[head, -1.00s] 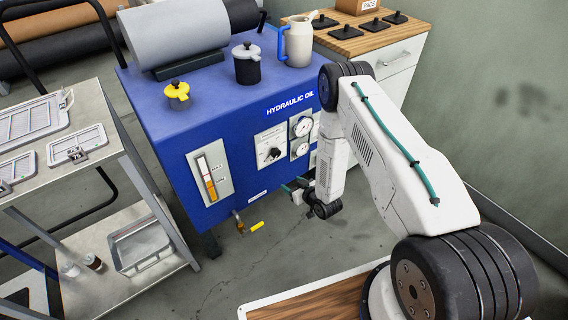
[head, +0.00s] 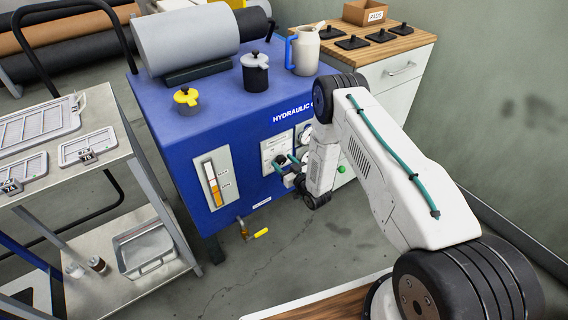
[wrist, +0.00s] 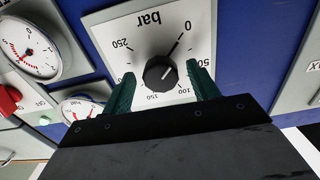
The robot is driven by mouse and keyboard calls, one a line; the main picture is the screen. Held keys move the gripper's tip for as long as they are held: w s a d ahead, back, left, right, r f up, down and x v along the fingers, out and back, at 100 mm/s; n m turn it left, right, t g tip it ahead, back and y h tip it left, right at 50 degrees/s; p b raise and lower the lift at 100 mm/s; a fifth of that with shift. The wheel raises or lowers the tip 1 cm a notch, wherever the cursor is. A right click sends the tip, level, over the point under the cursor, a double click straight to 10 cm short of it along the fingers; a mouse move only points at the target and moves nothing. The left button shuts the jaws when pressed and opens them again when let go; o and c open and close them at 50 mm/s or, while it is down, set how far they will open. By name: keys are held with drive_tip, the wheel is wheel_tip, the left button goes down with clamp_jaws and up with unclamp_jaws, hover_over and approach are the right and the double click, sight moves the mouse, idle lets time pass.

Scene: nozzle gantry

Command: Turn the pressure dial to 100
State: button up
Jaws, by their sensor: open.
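The pressure dial is a black round knob (wrist: 160,73) on a white plate marked "bar", with numbers from 0 to 250. The scale appears upside down in the wrist view. A thin dark line runs from the knob toward 0, and a light mark on the knob faces the same way. My gripper (wrist: 160,69) is open, with one green finger on either side of the knob and gaps between. In the head view my gripper (head: 287,164) is in front of the dial plate (head: 276,147) and partly hides it.
Round gauges (wrist: 31,48) and a red knob (wrist: 8,99) are beside the dial plate. The dial is on the front of a blue hydraulic unit (head: 235,140) with a sight glass (head: 213,181). A metal cart (head: 150,210) stands at the left.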

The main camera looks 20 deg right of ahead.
drive_tip(key=c, duration=1)
drive_tip(key=shift+m, duration=0.4)
drive_tip(key=m, duration=0.4)
drive_tip(key=shift+m, duration=0.4)
drive_tip(key=m, duration=1)
drive_tip(key=shift+m, duration=0.4)
drive_tip(key=m, duration=0.4)
drive_tip(key=shift+m, duration=0.3)
